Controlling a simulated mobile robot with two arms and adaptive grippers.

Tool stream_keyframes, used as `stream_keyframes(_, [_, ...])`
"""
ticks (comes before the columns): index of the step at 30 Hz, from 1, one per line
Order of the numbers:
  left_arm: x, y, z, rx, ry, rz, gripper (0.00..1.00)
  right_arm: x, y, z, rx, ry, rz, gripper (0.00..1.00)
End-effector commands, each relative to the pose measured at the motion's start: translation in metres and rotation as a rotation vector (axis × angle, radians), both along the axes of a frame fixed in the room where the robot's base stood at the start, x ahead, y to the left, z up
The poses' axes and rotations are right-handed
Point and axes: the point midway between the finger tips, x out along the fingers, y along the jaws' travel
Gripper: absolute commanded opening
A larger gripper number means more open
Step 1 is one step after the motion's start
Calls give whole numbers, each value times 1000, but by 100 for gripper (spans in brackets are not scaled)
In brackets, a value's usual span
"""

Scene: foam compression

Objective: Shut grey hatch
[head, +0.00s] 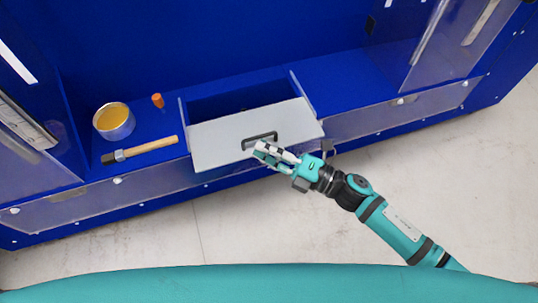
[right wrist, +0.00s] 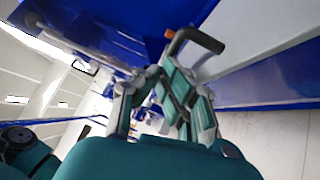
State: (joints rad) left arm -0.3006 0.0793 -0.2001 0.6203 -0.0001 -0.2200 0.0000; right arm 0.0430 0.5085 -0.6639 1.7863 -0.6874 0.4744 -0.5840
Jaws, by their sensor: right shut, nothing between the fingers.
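The grey hatch (head: 215,142) is a flat light-grey panel in the middle of the blue unit. It lies tilted toward me, with a dark opening (head: 228,102) showing behind its far edge. A dark bar handle (head: 262,138) is on its face; the handle (right wrist: 192,42) also shows at the top of the right wrist view, beside the pale panel (right wrist: 262,30). My right gripper (head: 262,152) is shut and empty, just in front of the handle near the hatch's lower edge. I cannot tell whether it touches the hatch. My left gripper is out of view.
On the blue shelf left of the hatch are a tin of yellow stuff (head: 114,121), a small orange piece (head: 157,100) and a brush with a wooden handle (head: 145,149). Clear panels (head: 425,50) stand on the right. The pale floor (head: 230,232) in front is free.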

Motion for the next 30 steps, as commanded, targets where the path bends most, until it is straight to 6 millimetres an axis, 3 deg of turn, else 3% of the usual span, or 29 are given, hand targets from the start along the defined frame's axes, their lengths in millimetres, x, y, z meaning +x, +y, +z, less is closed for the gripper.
stream_keyframes(4, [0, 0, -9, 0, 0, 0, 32, 35, 11, 0, 0, -7, -3, 0])
stream_keyframes(10, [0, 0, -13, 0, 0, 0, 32, 58, 19, 1, 0, -4, -1, 0])
stream_keyframes(23, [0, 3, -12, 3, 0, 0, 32, 57, 16, 1, -1, -2, -1, 0])
stream_keyframes(30, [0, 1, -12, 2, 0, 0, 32, 40, -18, -6, -3, 2, -3, 0])
